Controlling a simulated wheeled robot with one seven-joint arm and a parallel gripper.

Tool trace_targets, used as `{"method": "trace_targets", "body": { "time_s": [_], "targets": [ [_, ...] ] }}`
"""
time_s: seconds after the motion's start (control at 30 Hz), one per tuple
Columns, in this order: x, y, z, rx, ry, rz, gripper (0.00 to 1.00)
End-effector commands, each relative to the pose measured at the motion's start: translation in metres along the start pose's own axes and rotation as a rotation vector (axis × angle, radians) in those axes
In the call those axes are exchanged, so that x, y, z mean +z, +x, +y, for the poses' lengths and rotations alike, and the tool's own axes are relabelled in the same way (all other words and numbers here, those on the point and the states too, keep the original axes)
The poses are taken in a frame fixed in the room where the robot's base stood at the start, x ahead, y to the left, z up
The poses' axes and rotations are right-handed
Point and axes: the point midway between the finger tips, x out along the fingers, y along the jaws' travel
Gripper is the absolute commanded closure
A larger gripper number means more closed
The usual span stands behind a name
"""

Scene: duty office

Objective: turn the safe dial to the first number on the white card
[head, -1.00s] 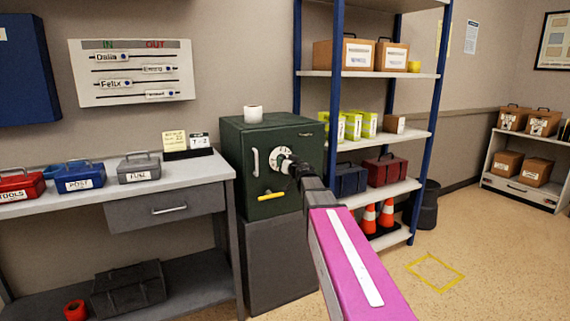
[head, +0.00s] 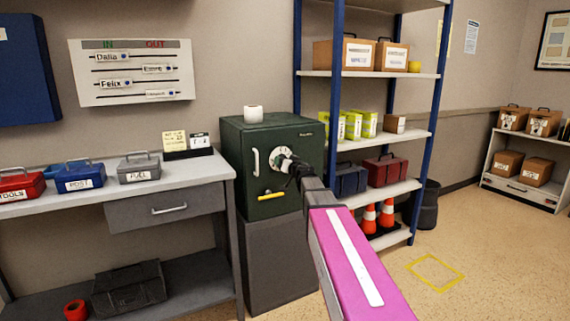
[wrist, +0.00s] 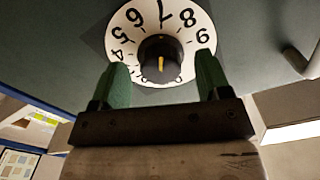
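The safe (head: 235,150) is a dark green box with a white numbered dial (head: 272,153). The dial also shows close up in the wrist view (wrist: 186,18), with a black knob (wrist: 161,62) at its centre. A yellow mark on the knob runs roughly upright in that picture, and the lower part of the dial is hidden. My gripper (wrist: 163,75) has its green fingers apart, one on each side of the knob, with gaps showing. In the head view my gripper (head: 287,163) partly covers the dial. A small white card (head: 200,141) stands on the desk; it seems to read 7 and 2, but the print is tiny.
The safe has a pale handle (head: 256,162) and a yellow bar (head: 270,196), and a white roll (head: 253,114) on top. A yellow note (head: 174,140) stands beside the card. The grey desk (head: 200,178) is at left, the blue-post shelf (head: 385,74) at right.

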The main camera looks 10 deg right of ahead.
Motion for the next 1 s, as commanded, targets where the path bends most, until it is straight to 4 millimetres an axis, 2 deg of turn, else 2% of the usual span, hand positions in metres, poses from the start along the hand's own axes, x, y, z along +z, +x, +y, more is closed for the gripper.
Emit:
{"method": "trace_targets", "body": {
  "time_s": [0.23,0.37,0.57,0.9,1.0],
  "targets": [
    [-0.001,-0.001,0.000,0.000,0.000,0.001,0.30],
    [-0.001,-0.008,-0.001,0.000,0.000,0.001,0.30],
    [0.000,-0.035,-0.001,0.001,0.000,0.001,0.30],
    [0.000,-0.097,-0.001,0.001,0.000,0.001,0.30],
    [0.000,-0.106,-0.001,0.000,0.000,0.001,0.30]
  ]
}}
